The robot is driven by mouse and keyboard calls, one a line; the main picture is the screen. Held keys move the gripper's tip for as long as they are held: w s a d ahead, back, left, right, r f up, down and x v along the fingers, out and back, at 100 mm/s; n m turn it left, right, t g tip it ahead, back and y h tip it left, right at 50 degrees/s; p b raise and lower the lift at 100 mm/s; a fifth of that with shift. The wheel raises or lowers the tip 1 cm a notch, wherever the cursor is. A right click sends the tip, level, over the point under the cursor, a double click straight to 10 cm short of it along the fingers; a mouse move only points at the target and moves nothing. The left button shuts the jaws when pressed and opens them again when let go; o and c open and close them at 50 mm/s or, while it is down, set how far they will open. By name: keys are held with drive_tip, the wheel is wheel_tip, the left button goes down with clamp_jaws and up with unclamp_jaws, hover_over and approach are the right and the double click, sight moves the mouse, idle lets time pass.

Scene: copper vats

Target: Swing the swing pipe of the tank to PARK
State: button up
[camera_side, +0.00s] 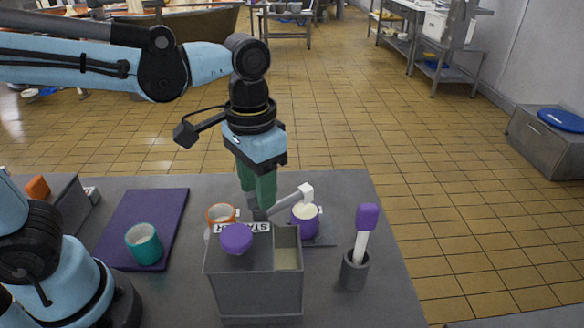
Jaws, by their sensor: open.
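The grey tank (254,290) stands at the front middle of the table, with a purple knob (236,238) on its top. A pale grey swing pipe (286,201) runs from a dark pivot behind the tank up and right. Its white outlet end is over or just behind a purple cup (306,222) with pale contents. My gripper (257,198) points down with its green fingers apart, close above the pivot end of the pipe. I cannot tell whether a finger touches the pipe. No PARK mark can be read.
An orange-rimmed cup (220,216) stands left of the pipe, near a partly hidden label (253,227) beginning "STA". A teal cup (144,246) stands on a purple mat (160,205). A purple-topped tool (364,230) stands in a grey holder (354,271) at right.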

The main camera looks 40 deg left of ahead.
clamp_jaws()
drive_tip(key=shift+n, duration=0.4)
drive_tip(key=n, duration=0.9)
drive_tip(key=shift+n, duration=0.4)
idle(0.5)
unclamp_jaws()
